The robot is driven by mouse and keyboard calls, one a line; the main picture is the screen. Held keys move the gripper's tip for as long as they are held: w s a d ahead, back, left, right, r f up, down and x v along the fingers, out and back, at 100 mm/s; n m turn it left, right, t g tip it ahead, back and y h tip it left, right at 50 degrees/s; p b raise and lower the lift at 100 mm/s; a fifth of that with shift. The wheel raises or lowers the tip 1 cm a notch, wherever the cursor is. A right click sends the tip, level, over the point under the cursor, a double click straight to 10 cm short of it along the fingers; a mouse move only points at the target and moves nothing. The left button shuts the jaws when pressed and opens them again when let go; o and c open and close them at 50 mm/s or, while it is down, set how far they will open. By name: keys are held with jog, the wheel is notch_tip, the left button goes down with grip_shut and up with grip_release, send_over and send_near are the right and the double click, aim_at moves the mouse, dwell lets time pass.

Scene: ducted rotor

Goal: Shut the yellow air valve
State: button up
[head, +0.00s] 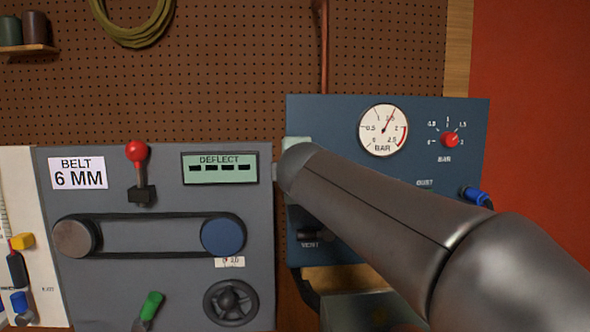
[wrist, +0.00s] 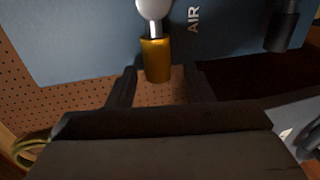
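The yellow air valve shows in the wrist view as a silver stem with a yellow handle (wrist: 155,60), at top centre on a blue panel, beside the label "AIR". My gripper (wrist: 160,80) is open, with a dark finger to either side of the handle's lower end in the picture. I see gaps between the handle and both fingers, and cannot tell how deep the handle sits between them. In the head view my arm covers part of the blue panel, and I can make out neither the valve nor the fingers there.
The blue panel (head: 335,112) carries a pressure gauge (head: 383,130), a red knob (head: 450,140) and a blue fitting (head: 476,196). A grey belt panel (head: 165,175) with a red-knobbed lever (head: 138,152) stands left. A dark fitting (wrist: 283,30) is right of the valve in the wrist view.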

jog(key=v, duration=1.2)
jog(key=shift+a, duration=0.1)
